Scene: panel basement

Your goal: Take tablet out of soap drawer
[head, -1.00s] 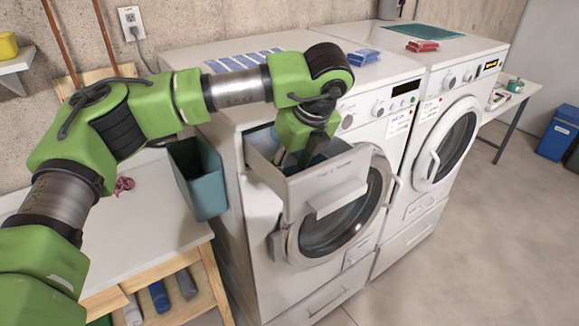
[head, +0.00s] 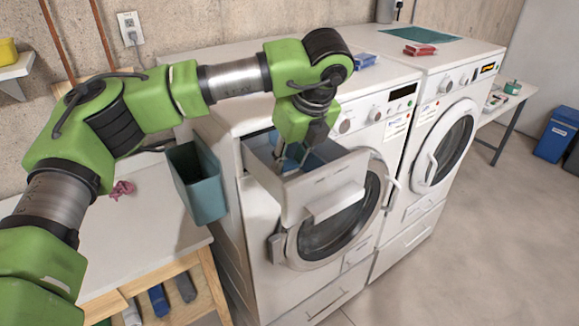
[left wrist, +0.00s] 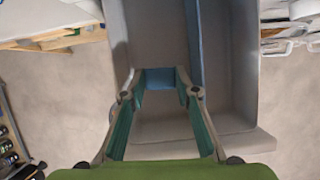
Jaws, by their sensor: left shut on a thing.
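The soap drawer (head: 320,196) is pulled out from the front of the left washing machine (head: 262,232). My left gripper (head: 300,160) points down at the drawer's open top. In the left wrist view, its fingertips (left wrist: 160,88) are closed on a small blue tablet (left wrist: 160,77), which sits between them above the drawer's compartment. The drawer's walls and a blue-edged divider (left wrist: 194,40) show around and beside it. In the head view the tablet is too small and covered to make out clearly. My right gripper is not in view.
A teal bin (head: 200,183) stands left of the machine, by a white-topped bench (head: 150,235). A second machine (head: 440,150) is on the right, with a red pack (head: 420,49) on top. The floor in front is clear.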

